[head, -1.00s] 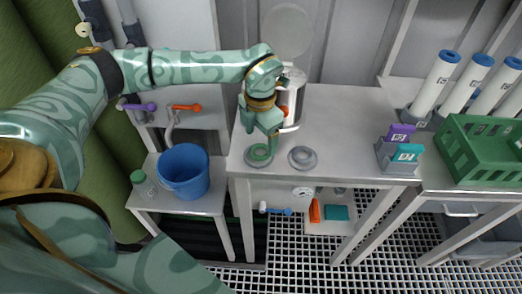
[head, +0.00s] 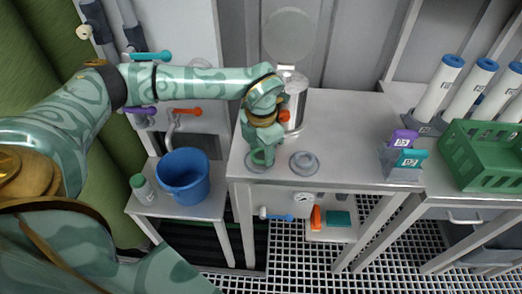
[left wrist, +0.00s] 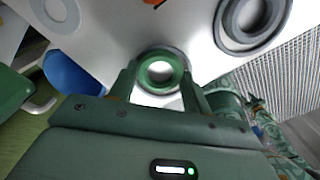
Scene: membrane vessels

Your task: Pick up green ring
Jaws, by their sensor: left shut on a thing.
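The green ring (head: 262,157) is at the front left of the grey table (head: 350,130). My left gripper (head: 261,150) points down there and is shut on the ring. In the left wrist view the ring (left wrist: 144,72) sits between the two fingers, with its hole facing the camera. In the head view the ring looks tilted, above or at the round grey seat (head: 249,167) under it. The gripper partly hides the seat, and I cannot tell how far apart ring and seat are. My right gripper is not in view.
An empty grey ring seat (head: 304,163) is just to the right. A metal canister (head: 295,98) stands behind the gripper. A holder with purple (head: 404,138) and teal (head: 411,158) pieces and a green crate (head: 480,165) are farther right. A blue bucket (head: 184,178) stands lower left.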

